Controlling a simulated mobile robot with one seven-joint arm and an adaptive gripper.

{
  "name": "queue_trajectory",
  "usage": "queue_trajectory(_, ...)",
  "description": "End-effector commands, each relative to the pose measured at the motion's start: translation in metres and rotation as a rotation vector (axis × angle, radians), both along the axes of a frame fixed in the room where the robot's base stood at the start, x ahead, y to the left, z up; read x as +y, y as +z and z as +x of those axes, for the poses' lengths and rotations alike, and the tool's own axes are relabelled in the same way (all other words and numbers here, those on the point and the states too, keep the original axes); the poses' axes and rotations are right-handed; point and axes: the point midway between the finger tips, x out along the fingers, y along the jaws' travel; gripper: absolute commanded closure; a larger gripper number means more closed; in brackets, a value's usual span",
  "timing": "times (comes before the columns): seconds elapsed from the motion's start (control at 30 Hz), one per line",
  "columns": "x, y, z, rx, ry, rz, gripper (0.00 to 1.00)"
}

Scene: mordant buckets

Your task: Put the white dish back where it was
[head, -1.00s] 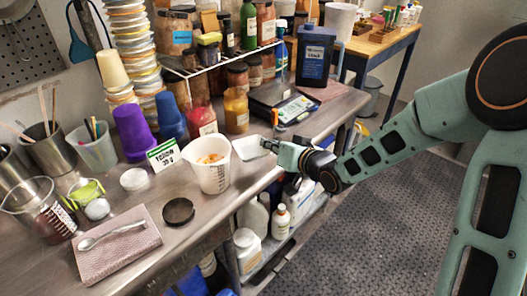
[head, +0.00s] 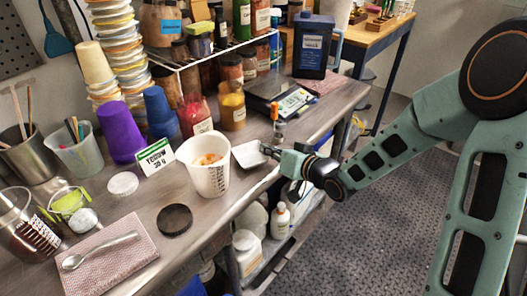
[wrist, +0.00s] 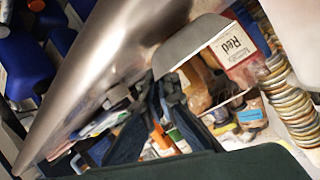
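The white dish (head: 250,154) is a small, shallow square dish, just right of the white beaker (head: 209,175) near the bench's front edge. My gripper (head: 272,151) is at its right side, with the fingers closed on the dish's rim. In the wrist view the dish (wrist: 192,42) shows as a pale grey-white plate at the tips of the dark fingers (wrist: 156,88). I cannot tell whether its underside touches the bench.
A "Yellow 20 g" card (head: 157,158), a black lid (head: 174,220) and a spoon on a folded cloth (head: 130,262) lie to the left. Jars of red (head: 194,117) and yellow (head: 232,106) powder stand behind. A dark blue jug (head: 313,48) is beyond the scale.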

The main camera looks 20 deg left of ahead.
Motion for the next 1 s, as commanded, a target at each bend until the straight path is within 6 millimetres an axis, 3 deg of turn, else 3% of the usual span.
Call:
queue_trajectory(0.5,-0.0055,-0.0112,-0.0024,0.0,0.001,0.001,1.0)
queue_trajectory(0.7,-0.0054,-0.0099,-0.0024,-0.001,0.001,0.0,0.79)
queue_trajectory(1.0,-0.0052,-0.0087,-0.0023,-0.001,0.001,0.0,0.78)
